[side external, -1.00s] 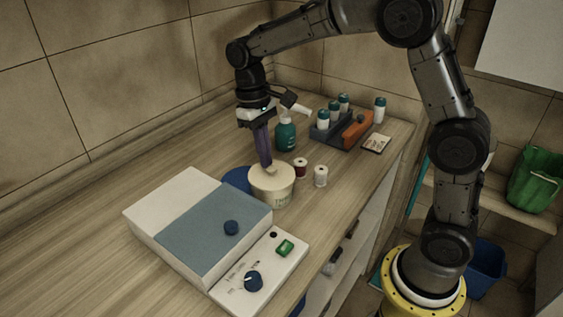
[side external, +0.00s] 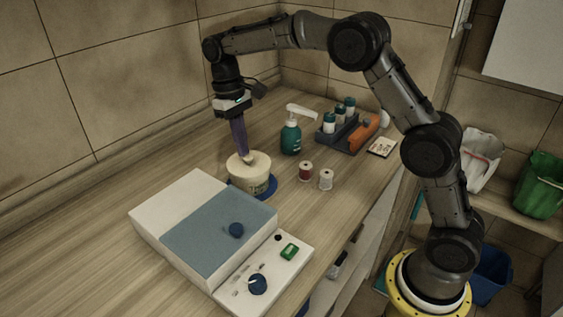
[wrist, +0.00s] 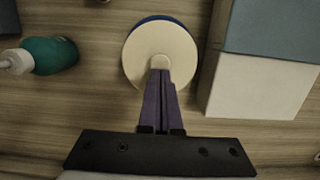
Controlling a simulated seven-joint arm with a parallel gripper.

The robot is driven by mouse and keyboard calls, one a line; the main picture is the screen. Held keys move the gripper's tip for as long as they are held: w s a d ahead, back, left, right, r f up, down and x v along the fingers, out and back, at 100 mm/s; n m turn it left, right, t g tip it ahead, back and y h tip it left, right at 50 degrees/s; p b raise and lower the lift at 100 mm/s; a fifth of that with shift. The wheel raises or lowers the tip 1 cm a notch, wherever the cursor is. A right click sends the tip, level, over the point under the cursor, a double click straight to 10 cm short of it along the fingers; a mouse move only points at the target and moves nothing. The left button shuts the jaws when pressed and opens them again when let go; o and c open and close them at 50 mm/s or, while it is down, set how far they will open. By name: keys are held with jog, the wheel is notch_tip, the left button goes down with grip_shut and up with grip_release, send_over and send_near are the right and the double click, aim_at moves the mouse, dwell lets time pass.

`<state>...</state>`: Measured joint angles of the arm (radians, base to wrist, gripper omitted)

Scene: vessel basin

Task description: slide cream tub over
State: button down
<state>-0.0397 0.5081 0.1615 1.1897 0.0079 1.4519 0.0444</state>
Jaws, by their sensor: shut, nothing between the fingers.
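The cream tub (side external: 250,182) is a round, pale container with a flat lid, upright on the counter behind the large white and blue-grey box. A blue disc (side external: 268,191) lies low under it and shows past its front and right edge. In the wrist view the tub lid (wrist: 148,48) covers most of the disc, leaving a thin blue rim (wrist: 160,18) at the far side. My gripper (side external: 248,160) points down with its purple fingers closed together and empty. Its fingertips (wrist: 160,64) are at the lid, seemingly touching it.
The white and blue-grey box (side external: 167,208) with knobs stands close to the tub. The counter left of the tub is clear.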

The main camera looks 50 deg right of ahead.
notch_tip(320, 180, up, 17)
jog(key=t, duration=0.1)
jog(key=s+d+r+t, duration=0.1)
jog(key=s+r, duration=0.3)
jog(key=s, duration=0.5)
jog(key=s+d+r+t, duration=0.1)
jog(key=s+r+t, duration=0.15)
jog(key=s, duration=0.55)
jog(key=s+f+t, duration=0.1)
jog(key=s+f, duration=0.5)
jog(key=s, duration=0.4)
jog(key=s+f+t, duration=0.2)
jog(key=s+f, duration=0.2)
jog(key=f, duration=0.8)
